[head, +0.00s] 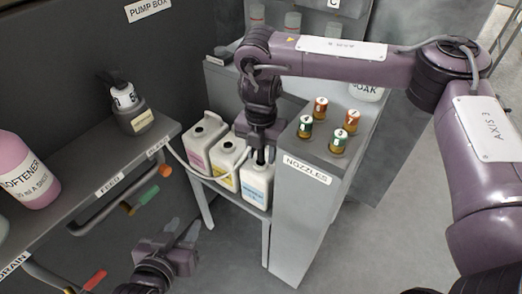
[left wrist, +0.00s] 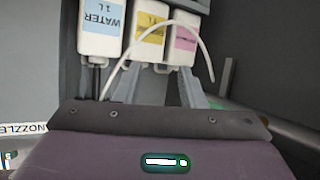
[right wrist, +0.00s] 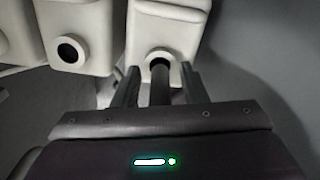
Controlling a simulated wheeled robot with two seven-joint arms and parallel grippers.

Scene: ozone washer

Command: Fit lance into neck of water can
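The water can (head: 257,186), white with a blue label, stands at the right end of the row of cans; it also shows in the left wrist view (left wrist: 101,22). My right gripper (head: 264,155) points down just above it. In the right wrist view, the dark lance (right wrist: 160,85) lies between the fingers of my right gripper (right wrist: 159,72), lined up with the dark neck opening of a can (right wrist: 170,28). I cannot tell whether the fingers touch the lance, or how deep its tip is. My left gripper (head: 183,234) is open and empty, low in front of the cans.
Two more cans, with yellow (head: 228,160) and pink (head: 203,138) labels, stand left of the water can. A pale hose (head: 183,162) curves near them. The nozzles cabinet (head: 310,205) stands close on the right. A shelf (head: 95,180) with a softener bottle (head: 25,170) is at left.

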